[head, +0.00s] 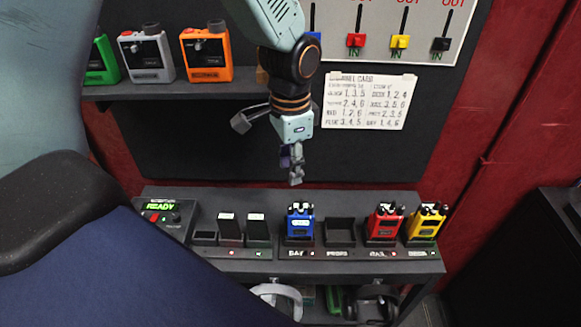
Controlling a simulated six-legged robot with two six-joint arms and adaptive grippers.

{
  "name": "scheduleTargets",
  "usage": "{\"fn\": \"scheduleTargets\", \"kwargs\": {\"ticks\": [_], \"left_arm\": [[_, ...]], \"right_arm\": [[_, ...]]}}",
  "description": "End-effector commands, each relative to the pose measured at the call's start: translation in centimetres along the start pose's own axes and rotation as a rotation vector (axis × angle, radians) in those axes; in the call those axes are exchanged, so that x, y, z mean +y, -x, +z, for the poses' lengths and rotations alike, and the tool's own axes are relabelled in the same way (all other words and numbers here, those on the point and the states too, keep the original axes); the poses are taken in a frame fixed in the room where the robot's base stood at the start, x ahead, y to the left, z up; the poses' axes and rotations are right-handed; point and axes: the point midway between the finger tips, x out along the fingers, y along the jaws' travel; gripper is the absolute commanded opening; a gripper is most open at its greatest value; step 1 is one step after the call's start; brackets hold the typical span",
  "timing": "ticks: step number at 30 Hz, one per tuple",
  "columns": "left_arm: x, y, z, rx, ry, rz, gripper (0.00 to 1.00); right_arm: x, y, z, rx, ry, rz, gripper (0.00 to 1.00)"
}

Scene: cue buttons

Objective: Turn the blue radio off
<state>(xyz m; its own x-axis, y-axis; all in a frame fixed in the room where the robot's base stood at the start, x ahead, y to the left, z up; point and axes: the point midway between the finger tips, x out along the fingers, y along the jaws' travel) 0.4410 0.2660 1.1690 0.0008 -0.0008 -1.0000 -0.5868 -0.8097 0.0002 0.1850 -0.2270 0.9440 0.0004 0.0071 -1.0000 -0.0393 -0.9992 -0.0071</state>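The blue radio (299,225) stands upright in a slot of the dark charging rack (390,253), left of an empty slot. It has dark knobs on top; their exact setting is too small to read. My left gripper (294,178) hangs down from the top of the view, a little above the blue radio and apart from it. Its fingers are seen narrowly, so their opening is unclear. Nothing shows held in it. My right gripper is not in view.
A red radio (385,223) and a yellow radio (426,223) stand to the right in the rack. A small box with a green READY display (160,207) is at left. Orange, grey and green pedal-like boxes (207,55) sit on the shelf above. A paper card (368,100) hangs behind.

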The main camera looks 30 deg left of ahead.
Motion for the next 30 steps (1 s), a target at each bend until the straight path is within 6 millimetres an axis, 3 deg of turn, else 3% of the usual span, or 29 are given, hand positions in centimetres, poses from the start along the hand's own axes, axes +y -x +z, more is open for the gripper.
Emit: {"fn": "scheduleTargets", "kwargs": {"ticks": [13,19,30], "left_arm": [[0.0,-4.2,-0.1,0.005,-0.560,-0.021,0.38],[0.1,-5.6,0.0,0.004,-0.596,-0.020,0.38],[-0.1,-10.8,-0.1,0.004,-0.593,-0.021,0.38]], "right_arm": [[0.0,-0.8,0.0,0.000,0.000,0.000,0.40],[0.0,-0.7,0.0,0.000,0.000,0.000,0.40],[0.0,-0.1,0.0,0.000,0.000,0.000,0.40]]}}
